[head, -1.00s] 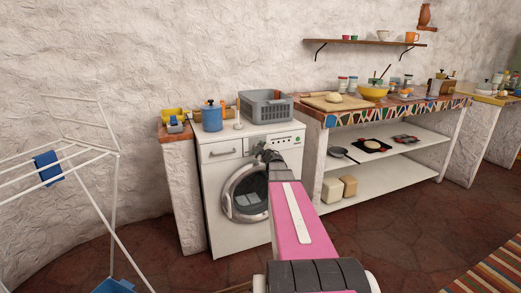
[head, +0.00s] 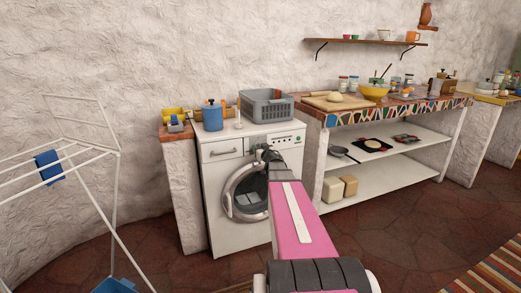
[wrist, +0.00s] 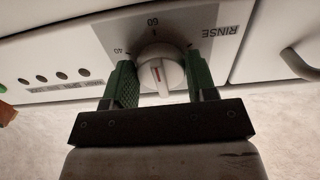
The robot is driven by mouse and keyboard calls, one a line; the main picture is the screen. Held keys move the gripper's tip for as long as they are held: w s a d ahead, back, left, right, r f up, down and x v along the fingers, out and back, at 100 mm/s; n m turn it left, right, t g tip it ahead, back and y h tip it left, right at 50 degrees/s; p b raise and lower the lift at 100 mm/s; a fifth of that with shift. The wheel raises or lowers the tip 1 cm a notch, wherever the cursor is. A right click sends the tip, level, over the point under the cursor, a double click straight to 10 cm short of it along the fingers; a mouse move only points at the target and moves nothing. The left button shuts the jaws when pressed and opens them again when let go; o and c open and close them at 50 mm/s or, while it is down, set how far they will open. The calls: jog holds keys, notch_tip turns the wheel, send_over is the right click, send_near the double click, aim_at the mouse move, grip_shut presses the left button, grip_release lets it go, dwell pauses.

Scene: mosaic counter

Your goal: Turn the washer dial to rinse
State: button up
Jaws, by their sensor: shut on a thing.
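The white washer (head: 218,171) stands against the wall in the head view, with its round door on the front. My gripper (wrist: 160,85) is at its control panel. In the wrist view, its two green fingers are shut on the sides of the round white dial (wrist: 160,72). In the head view my arm and gripper hide the dial.
A blue canister (head: 212,118) and a grey basket (head: 266,106) stand on the washer. A handle (wrist: 300,66) is right of the dial in the wrist view. A drying rack (head: 85,170) is at left; a mosaic counter (head: 350,118) is at right.

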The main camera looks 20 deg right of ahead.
jog(key=m, duration=0.6)
jog(key=shift+a+m, duration=0.15)
jog(key=shift+m, duration=0.15)
jog(key=m, duration=0.5)
jog(key=shift+a+m, duration=0.1)
jog(key=shift+m, duration=0.3)
jog(key=o, duration=0.9)
jog(key=shift+r, duration=0.1)
jog(key=shift+s, duration=0.1)
jog(key=s, duration=1)
jog(key=shift+s+d, duration=0.2)
jog(key=shift+s, duration=0.15)
